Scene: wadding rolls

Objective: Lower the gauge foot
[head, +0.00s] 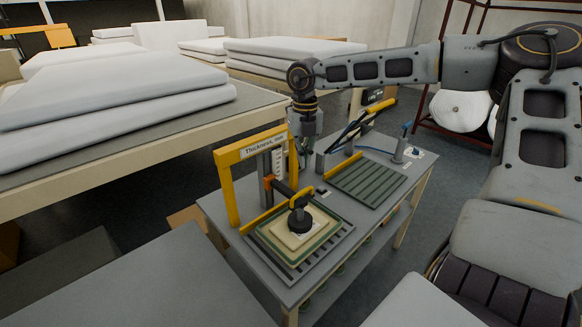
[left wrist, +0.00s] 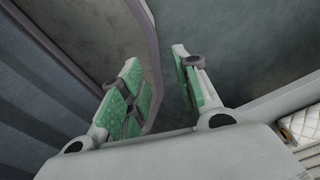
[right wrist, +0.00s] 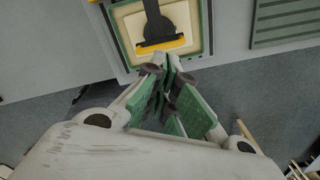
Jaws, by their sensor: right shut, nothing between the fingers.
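The thickness gauge is a yellow frame (head: 228,190) labelled "Thickness, mm" on a small grey table. Its black round foot (head: 300,220) sits on a dark arm over a cream pad (head: 318,237); I cannot tell if they touch. The right wrist view shows the black foot (right wrist: 165,28) at the top, with a yellow bar (right wrist: 160,46) near it. My right gripper (head: 304,150) points down behind the gauge, partly hidden; its fingers (right wrist: 166,85) are together and empty, apart from the foot in the picture. My left gripper (left wrist: 158,62) is open and empty, over the floor.
The small table (head: 221,212) also carries a green ribbed plate (head: 367,182), a blue-handled post (head: 401,148) and a yellow-handled tool (head: 374,110). White wadding sheets (head: 110,85) lie on a large table at left. A grey surface (head: 130,285) fills the lower left.

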